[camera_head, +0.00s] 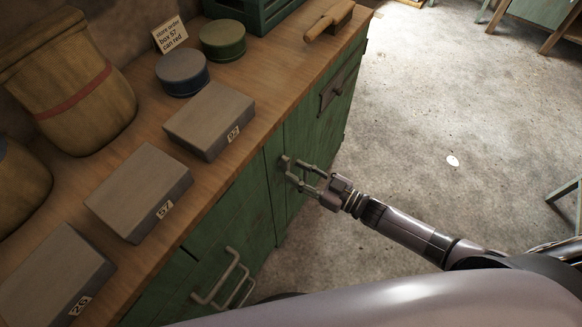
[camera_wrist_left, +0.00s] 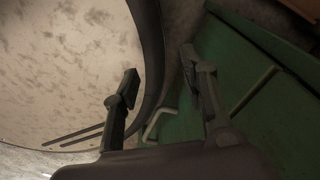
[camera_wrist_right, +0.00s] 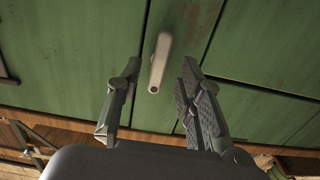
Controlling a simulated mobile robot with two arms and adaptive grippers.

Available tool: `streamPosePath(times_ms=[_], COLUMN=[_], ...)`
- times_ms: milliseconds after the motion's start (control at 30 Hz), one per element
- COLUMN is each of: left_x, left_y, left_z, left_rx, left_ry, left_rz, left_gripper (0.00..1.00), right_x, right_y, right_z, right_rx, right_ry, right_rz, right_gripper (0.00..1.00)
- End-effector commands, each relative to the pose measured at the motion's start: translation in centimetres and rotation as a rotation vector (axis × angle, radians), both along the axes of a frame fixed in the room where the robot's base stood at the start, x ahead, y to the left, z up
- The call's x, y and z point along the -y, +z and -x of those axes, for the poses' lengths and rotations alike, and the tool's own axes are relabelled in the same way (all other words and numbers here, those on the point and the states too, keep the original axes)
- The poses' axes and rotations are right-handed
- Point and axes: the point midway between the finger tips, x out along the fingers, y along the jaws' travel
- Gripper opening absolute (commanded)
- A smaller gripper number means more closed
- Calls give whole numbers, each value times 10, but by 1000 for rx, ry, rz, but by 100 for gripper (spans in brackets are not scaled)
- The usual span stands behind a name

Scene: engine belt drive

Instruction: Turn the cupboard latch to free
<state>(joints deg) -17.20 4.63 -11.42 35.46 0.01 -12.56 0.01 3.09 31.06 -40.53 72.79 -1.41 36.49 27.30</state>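The cupboard latch (camera_wrist_right: 160,62) is a pale, worn lever on the green cupboard front in the right wrist view. It lies between the fingertips of my right gripper (camera_wrist_right: 160,82), with a gap on each side. My right gripper is open. In the head view my right gripper (camera_head: 302,175) is close to the cupboard (camera_head: 235,222) front, and the latch is hard to tell apart from the fingers. My left gripper (camera_wrist_left: 158,70) is open with nothing between its fingers in the left wrist view. I cannot make it out in the head view.
Pale bar handles (camera_head: 222,282) stick out of the cupboard front at lower left. The wooden worktop (camera_head: 262,98) carries grey boxes with number cards, two round tins (camera_head: 182,72), a sack-like container (camera_head: 75,85) and a green crate (camera_head: 255,12). The floor at right is mostly clear.

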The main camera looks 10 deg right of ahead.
Motion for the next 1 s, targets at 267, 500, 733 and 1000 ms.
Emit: streamPosePath(times_ms=[267, 500, 733, 1000], left_x=[1, 1, 1, 1], left_y=[0, 0, 0, 0], left_z=[-1, -1, -1, -1], left_rx=[1, 1, 1, 1], left_ry=[0, -1, -1, -1], left_rz=[1, 1, 1, 1], left_gripper=[40, 40, 40, 40], right_x=[42, 60, 62, 62], right_y=[-1, 0, 0, 0], right_z=[43, 61, 63, 62], right_rx=[-3, -1, -1, -1], right_ry=[0, 0, 0, 0], right_rz=[3, 0, 1, 1], right_gripper=[34, 34, 34, 34])
